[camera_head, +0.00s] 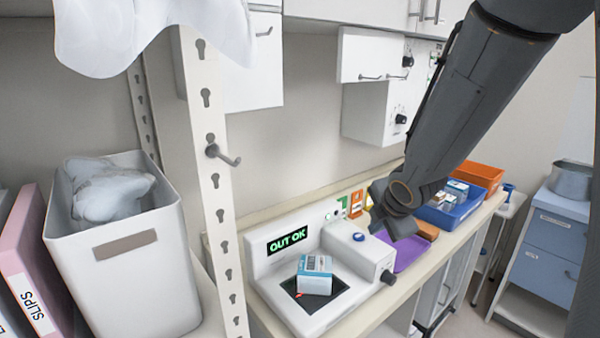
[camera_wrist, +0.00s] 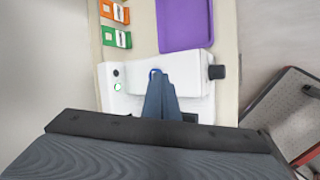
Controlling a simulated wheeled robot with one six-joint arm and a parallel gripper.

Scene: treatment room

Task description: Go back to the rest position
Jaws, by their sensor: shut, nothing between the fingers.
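My gripper (camera_wrist: 160,98) is shut and empty in the wrist view, its fingertips over the white device near a blue button. In the head view my arm reaches down from the upper right, and my gripper (camera_head: 398,222) is above the counter beside the device. The white device (camera_head: 268,268) has a screen reading "OUT OK". The blue button (camera_head: 359,237) is on its raised right part. A white and blue box (camera_head: 315,275) stands on the device's dark plate, apart from my gripper.
A purple tray (camera_head: 408,250), a blue bin with boxes (camera_head: 436,217) and an orange bin (camera_head: 482,174) line the counter. A shelf post with a hook (camera_head: 222,155) and a white bin (camera_head: 135,265) stand left. Wall cabinets (camera_head: 368,55) hang behind my arm. A blue drawer cart (camera_head: 550,245) is at right.

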